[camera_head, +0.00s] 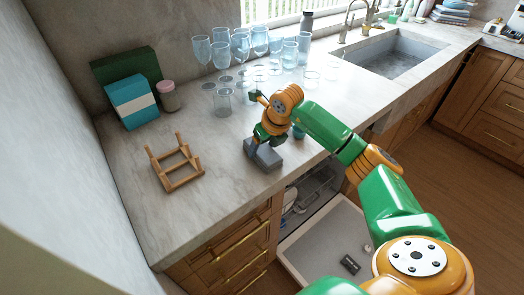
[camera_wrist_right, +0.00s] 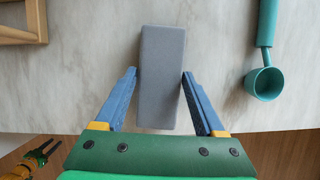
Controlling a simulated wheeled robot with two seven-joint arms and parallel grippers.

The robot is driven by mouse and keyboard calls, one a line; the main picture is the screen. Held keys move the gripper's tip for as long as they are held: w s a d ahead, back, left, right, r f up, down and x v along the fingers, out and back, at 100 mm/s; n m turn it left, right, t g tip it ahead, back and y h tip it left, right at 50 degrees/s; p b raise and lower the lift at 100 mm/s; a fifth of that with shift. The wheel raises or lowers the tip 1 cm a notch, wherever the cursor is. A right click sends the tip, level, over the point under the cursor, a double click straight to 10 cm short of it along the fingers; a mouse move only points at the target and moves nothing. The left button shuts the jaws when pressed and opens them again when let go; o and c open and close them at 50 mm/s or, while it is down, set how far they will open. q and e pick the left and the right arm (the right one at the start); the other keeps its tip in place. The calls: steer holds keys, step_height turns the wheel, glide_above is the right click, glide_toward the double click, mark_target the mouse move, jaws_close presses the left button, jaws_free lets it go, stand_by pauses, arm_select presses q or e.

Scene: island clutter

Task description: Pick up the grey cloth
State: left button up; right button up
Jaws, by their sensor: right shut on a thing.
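The grey cloth looks like a folded grey block. It lies on the marble counter near its front edge in the head view (camera_head: 264,154) and in the middle of the right wrist view (camera_wrist_right: 161,75). My right gripper (camera_wrist_right: 160,90) is over it, with one blue finger along each long side, shut on it. In the head view my right gripper (camera_head: 262,145) comes down on the cloth from above and hides part of it. The cloth appears to rest on the counter.
A teal ladle (camera_wrist_right: 264,83) lies right of the cloth in the wrist view. A wooden rack (camera_head: 175,163) stands to the left. Glasses (camera_head: 222,103), a pink-lidded jar (camera_head: 167,97) and boxes (camera_head: 132,101) stand behind.

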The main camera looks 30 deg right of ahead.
steer(key=shift+w+r, duration=0.1)
steer(key=shift+r, duration=0.05)
step_height(320, 180, up, 3)
steer(key=shift+f+b, duration=0.2)
steer(key=shift+b, duration=0.85)
steer(key=s+a+r, duration=0.2)
steer(key=s+r, duration=0.3)
steer(key=s, duration=0.1)
steer(key=s+a+r, duration=0.2)
steer(key=s+r, duration=0.3)
steer(key=s, duration=0.2)
steer(key=shift+s+a+b, duration=0.25)
steer(key=shift+a+b, duration=0.1)
steer(key=shift+b, duration=0.05)
